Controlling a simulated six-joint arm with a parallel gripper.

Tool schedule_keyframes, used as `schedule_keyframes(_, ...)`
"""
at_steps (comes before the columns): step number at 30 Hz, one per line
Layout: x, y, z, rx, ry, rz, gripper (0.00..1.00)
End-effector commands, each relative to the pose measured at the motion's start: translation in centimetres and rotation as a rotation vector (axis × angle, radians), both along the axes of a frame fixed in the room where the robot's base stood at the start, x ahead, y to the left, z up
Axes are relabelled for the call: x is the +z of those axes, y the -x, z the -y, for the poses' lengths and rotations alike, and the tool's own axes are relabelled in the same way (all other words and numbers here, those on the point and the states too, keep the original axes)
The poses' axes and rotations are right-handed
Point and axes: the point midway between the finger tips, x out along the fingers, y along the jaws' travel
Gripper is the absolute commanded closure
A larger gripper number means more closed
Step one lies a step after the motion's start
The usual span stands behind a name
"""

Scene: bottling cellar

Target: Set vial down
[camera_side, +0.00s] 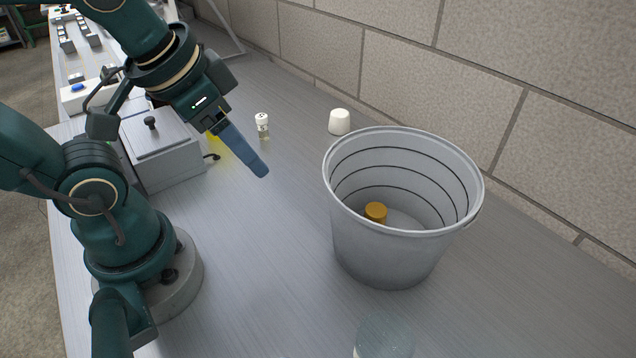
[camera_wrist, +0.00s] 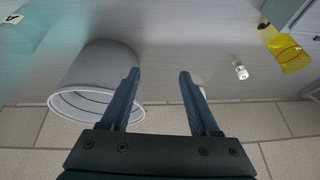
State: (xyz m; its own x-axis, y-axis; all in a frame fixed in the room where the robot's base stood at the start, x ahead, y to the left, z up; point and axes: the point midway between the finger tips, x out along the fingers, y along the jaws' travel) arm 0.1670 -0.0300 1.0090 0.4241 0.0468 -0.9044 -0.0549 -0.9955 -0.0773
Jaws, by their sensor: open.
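The vial (camera_side: 262,125) is a small clear glass one with a white cap. It stands upright on the grey bench, beyond my gripper in the side view. In the wrist view the vial (camera_wrist: 240,70) is to the right of my fingers, apart from them.
A grey bucket (camera_side: 345,225) holds an orange cylinder (camera_side: 376,212). A white rounded object (camera_side: 339,122) stands near the wall. A yellow container (camera_wrist: 287,50) sits beside a grey box (camera_side: 165,150). A clear bluish container (camera_side: 383,337) stands at the front.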

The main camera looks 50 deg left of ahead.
Motion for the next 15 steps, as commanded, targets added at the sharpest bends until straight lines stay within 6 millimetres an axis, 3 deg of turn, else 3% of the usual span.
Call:
schedule_keyframes(6,-0.19,0.87,1.03,0.053,0.081,0.056,0.38)
schedule_keyframes(15,-0.19,0.88,1.04,0.054,0.081,0.056,0.38)
